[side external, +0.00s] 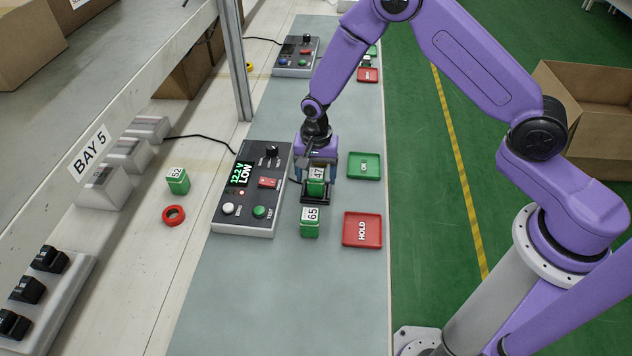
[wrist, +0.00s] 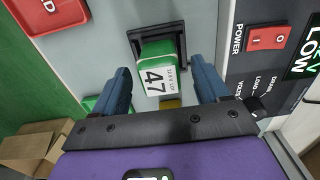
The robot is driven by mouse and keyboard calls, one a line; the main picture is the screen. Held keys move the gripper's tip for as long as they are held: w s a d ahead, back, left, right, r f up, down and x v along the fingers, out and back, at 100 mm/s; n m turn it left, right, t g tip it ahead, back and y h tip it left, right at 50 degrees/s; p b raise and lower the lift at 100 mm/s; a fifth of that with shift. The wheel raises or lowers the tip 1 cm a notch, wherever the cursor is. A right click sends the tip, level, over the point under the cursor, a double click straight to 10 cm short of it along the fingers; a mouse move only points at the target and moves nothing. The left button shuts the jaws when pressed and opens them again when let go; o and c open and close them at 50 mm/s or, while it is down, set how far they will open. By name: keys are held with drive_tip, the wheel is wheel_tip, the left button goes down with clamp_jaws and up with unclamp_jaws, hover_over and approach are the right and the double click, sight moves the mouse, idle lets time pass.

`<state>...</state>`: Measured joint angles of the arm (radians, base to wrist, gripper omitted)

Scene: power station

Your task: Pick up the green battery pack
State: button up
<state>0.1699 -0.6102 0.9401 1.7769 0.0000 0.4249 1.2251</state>
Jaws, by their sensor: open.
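A green battery pack with a white label "47" (side external: 316,188) stands upright at a black square frame beside the test panel. It also shows in the wrist view (wrist: 158,52), between my two blue fingers. My gripper (side external: 321,178) is open above and around this pack, and the wrist view (wrist: 161,78) shows a gap on each side of it. A second green pack "65" (side external: 310,224) stands just in front of the frame. A third green pack "52" (side external: 178,182) stands on the pale bench to the left.
The test panel (side external: 247,212), reading 12.2 V LOW, is close to the left of my gripper. A green tray (side external: 364,166) and a red HOLD tray (side external: 362,243) lie to the right. A red ring (side external: 174,215) lies on the bench. The front of the mat is clear.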

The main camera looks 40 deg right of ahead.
drive_tip(key=shift+f, duration=0.55)
drive_tip(key=c, duration=1.3)
drive_tip(key=shift+r, duration=0.15)
